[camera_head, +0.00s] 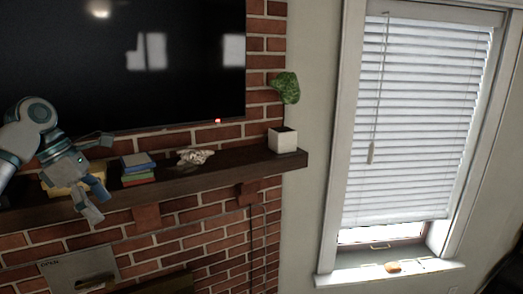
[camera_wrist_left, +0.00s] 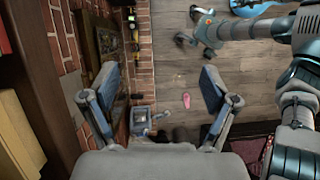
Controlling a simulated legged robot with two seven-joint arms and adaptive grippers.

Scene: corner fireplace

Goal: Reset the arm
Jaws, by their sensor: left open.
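My left gripper (camera_head: 101,178) hangs in front of the mantel shelf (camera_head: 225,168) at the left of the head view. Its fingers are spread, and nothing is between them. In the left wrist view the same gripper (camera_wrist_left: 158,84) is open and empty, pointing down toward the floor. The right gripper does not show in the head view.
Stacked books (camera_head: 138,170), a pale ornament (camera_head: 195,156) and a potted plant (camera_head: 283,140) stand on the mantel. A dark television (camera_head: 120,60) hangs above. A window with blinds (camera_head: 420,110) is at right. A pink object (camera_wrist_left: 187,100) lies on the wooden floor.

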